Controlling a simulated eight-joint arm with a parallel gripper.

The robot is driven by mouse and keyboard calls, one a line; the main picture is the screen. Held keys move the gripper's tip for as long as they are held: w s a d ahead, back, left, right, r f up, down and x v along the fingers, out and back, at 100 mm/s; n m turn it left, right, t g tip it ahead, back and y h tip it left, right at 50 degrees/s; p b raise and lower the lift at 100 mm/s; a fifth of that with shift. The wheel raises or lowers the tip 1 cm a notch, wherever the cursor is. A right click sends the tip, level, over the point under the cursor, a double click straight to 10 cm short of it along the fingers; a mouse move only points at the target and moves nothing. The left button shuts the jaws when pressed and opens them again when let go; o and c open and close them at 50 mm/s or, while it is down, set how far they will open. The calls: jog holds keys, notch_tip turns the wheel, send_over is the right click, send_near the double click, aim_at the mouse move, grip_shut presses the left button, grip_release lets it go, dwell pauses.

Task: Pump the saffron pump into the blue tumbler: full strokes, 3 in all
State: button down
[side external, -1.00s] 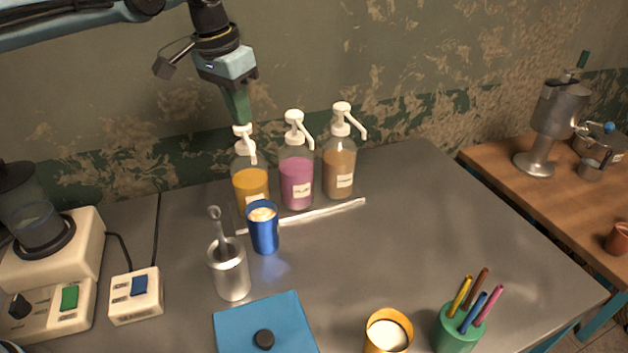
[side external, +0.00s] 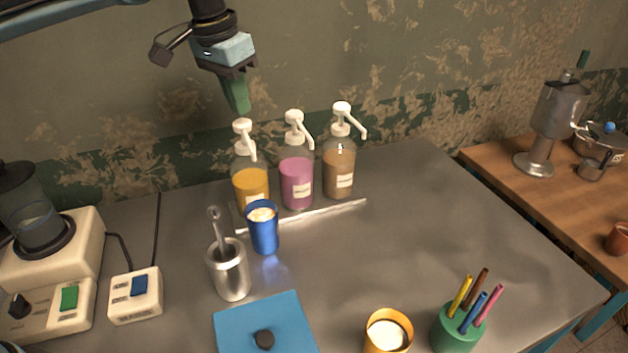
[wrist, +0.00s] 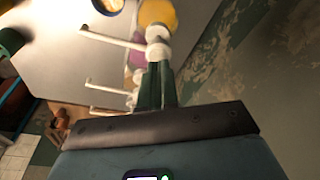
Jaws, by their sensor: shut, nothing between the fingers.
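The saffron pump (side external: 250,186) is the leftmost of the bottles, with orange-yellow liquid and a white pump head (side external: 243,127) that stands up. Its spout points toward the blue tumbler (side external: 264,232), which stands just in front and holds something pale. My gripper (side external: 238,110) is shut and empty, its green fingers pointing down a little above the pump head, apart from it. In the wrist view the shut fingers (wrist: 157,66) are close to the white pump head (wrist: 158,34), with the orange liquid (wrist: 158,10) beyond. The tumbler is partly cut off there.
A plum-coloured pump (side external: 296,182) and a brown pump (side external: 339,175) stand to the right in the same row, behind a pale strip (side external: 318,213). A metal cup with a utensil (side external: 229,270) stands left of the tumbler. The counter right of the bottles is clear.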

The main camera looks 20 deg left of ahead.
jog(key=shift+f, duration=0.15)
jog(key=shift+f, duration=1.35)
jog(key=shift+r, duration=1.5)
jog(key=shift+r, duration=0.1)
notch_tip(320, 180, up, 6)
jog(key=shift+f, duration=0.1)
